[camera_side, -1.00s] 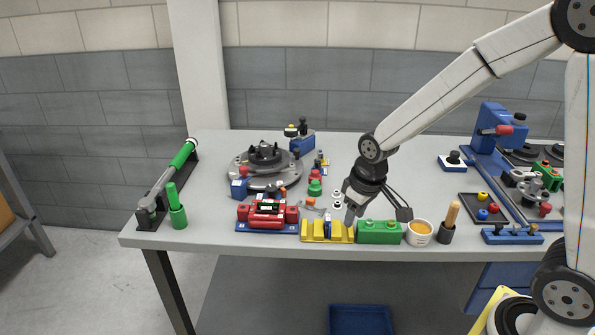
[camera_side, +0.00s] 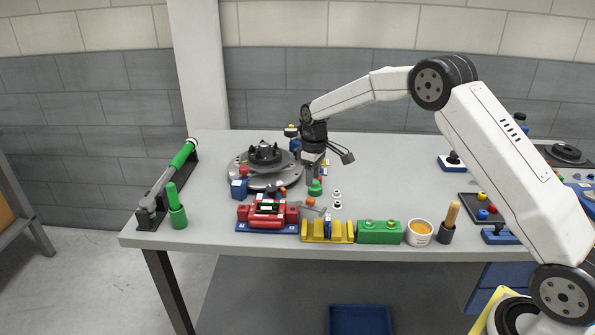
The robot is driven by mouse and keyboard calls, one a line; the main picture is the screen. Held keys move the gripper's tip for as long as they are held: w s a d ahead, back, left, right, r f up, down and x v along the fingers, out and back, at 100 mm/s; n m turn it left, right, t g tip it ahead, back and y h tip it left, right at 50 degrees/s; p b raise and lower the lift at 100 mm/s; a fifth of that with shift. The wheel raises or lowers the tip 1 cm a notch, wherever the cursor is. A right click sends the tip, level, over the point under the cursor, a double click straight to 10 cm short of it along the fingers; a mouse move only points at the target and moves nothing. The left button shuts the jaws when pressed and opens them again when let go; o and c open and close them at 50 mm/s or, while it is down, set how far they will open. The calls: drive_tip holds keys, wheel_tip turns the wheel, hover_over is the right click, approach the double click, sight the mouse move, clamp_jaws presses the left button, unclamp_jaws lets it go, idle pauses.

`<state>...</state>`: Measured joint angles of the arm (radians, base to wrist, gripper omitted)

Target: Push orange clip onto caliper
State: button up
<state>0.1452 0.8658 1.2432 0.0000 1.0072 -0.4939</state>
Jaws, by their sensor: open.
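A red block-like part, which looks like the caliper (camera_side: 267,218), sits on a blue base at the front of the table. A small orange piece (camera_side: 282,191) is at the front right edge of the round grey fixture. Another small orange piece (camera_side: 311,201) lies to the right of the red part. I cannot tell which of them is the clip. My gripper (camera_side: 314,179) points down, open, just above or behind a small green piece (camera_side: 315,188), right of the round fixture. The fingertips are small and partly unclear.
The round grey fixture (camera_side: 242,176) stands behind the red part. A yellow block (camera_side: 340,236), a green block (camera_side: 379,232), a white cup (camera_side: 418,238) and a wooden-handled tool (camera_side: 452,214) line the front edge.

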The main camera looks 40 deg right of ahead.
sight(310, 199)
drive_tip(key=shift+w+d+f+n, duration=0.15)
drive_tip(key=shift+w+d+f, duration=0.15)
drive_tip(key=shift+w+d, duration=0.15)
drive_tip(key=shift+w+d+f+n, duration=0.15)
drive_tip(key=shift+w+d+f, duration=0.15)
drive_tip(key=shift+w, duration=0.25)
drive_tip(key=shift+f, duration=0.1)
drive_tip(key=shift+f, duration=3.85)
clamp_jaws()
drive_tip(key=shift+r, duration=0.7)
drive_tip(key=shift+r, duration=0.3)
